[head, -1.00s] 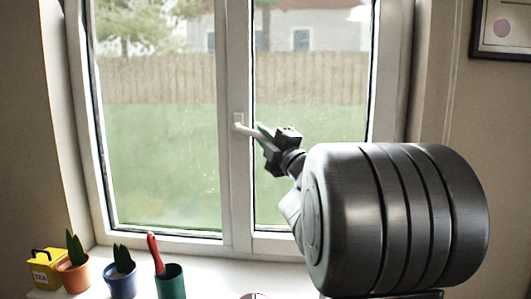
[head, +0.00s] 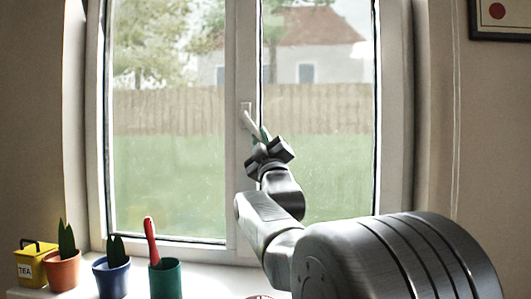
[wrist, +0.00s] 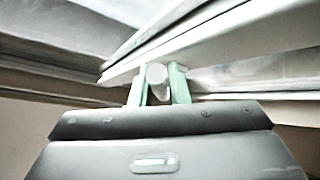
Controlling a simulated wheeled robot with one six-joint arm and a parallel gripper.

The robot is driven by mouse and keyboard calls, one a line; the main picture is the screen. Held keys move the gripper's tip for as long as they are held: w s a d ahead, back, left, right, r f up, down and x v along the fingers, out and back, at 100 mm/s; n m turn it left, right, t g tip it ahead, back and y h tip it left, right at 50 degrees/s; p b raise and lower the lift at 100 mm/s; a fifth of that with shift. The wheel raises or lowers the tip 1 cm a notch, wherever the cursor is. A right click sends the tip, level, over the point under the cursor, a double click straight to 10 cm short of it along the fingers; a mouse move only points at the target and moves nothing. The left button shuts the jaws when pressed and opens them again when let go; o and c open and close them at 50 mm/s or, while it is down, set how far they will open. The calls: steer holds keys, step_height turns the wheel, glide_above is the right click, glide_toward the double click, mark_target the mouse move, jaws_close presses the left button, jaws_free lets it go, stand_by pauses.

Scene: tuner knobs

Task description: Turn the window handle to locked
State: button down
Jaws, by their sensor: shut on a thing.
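The white window handle (head: 251,121) sits on the middle frame of the window in the head view. Its lever slants steeply down and to the right from its mounting plate. My gripper (head: 262,136) is shut on the lever's free end, below and right of the mount. In the wrist view, the rounded end of the handle (wrist: 157,74) sits between the two pale green fingers of my gripper (wrist: 158,86). The fingers partly hide the lever's end in the head view.
On the sill stand a yellow tea tin (head: 31,266), an orange pot (head: 62,271) and a blue pot (head: 112,279) with plants, and a green pot (head: 166,281) holding a red-handled tool. A framed picture (head: 500,16) hangs at upper right.

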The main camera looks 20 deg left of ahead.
steer(key=shift+s+a+f+m+t+h+p, duration=0.2)
steer(key=shift+a+m+t+h, duration=0.8)
steer(key=shift+m+h, duration=1.75)
steer(key=shift+s+a+f+m+t+h+p, duration=0.15)
steer(key=shift+a+f+m+t+h, duration=0.3)
steer(key=shift+m+t+h, duration=1.6)
steer(key=shift+s+a+f+m+t+h+p, duration=0.2)
steer(key=shift+a+m+t+h, duration=0.5)
steer(key=shift+m+h, duration=2.75)
steer(key=shift+a+m+g+y, duration=0.25)
steer(key=shift+m+y, duration=0.1)
steer(key=shift+m, duration=0.4)
steer(key=c, duration=1.4)
jaws_free()
steer(key=shift+s, duration=0.1)
steer(key=v, duration=1.3)
steer(key=shift+s+f, duration=0.25)
